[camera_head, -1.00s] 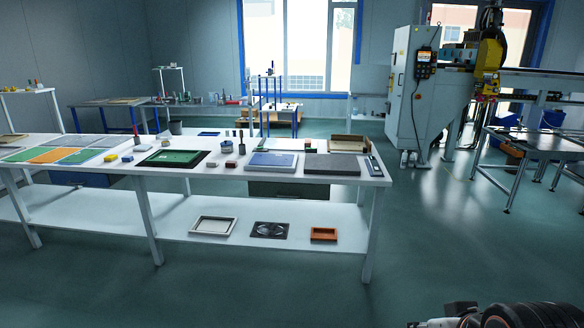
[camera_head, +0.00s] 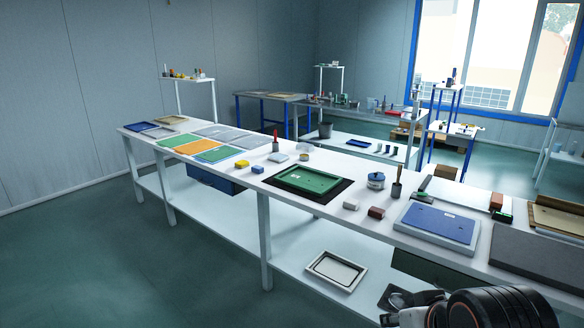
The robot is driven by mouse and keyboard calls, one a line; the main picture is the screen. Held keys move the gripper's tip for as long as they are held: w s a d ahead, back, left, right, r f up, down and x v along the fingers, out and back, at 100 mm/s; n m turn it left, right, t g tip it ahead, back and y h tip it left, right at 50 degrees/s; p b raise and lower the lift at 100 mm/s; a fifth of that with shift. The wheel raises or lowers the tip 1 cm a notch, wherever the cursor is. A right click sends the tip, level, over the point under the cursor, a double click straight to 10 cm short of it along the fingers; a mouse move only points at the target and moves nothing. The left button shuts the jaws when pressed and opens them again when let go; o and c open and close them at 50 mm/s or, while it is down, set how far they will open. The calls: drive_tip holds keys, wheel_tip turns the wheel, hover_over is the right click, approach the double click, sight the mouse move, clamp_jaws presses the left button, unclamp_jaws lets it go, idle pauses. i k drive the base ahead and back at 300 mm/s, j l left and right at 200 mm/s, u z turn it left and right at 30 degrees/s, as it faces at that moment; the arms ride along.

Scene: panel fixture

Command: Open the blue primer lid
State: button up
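A small round can with a blue lid (camera_head: 376,177) stands on the white workbench, right of the green tray; I take it for the primer. The lid appears to sit on the can, but it is too small to tell how it is fastened. My gripper (camera_head: 412,314) shows only in part at the bottom right edge, in front of the bench and well apart from the can. Its fingertips are not clear, and I cannot tell whether it is open or shut.
The floor at the left front is clear.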

sight(374, 176)
drive_tip(key=i+z, duration=0.1)
drive_tip(key=i, duration=0.45)
drive_tip(key=i+j+z, duration=0.15)
drive_tip(key=i, duration=0.35)
drive_tip(key=i+j+z, duration=0.1)
drive_tip(key=i, duration=0.45)
drive_tip(key=i+j+z, duration=0.1)
drive_tip(key=i+z, duration=0.35)
drive_tip(key=i+j+z, duration=0.3)
drive_tip(key=i+z, duration=0.15)
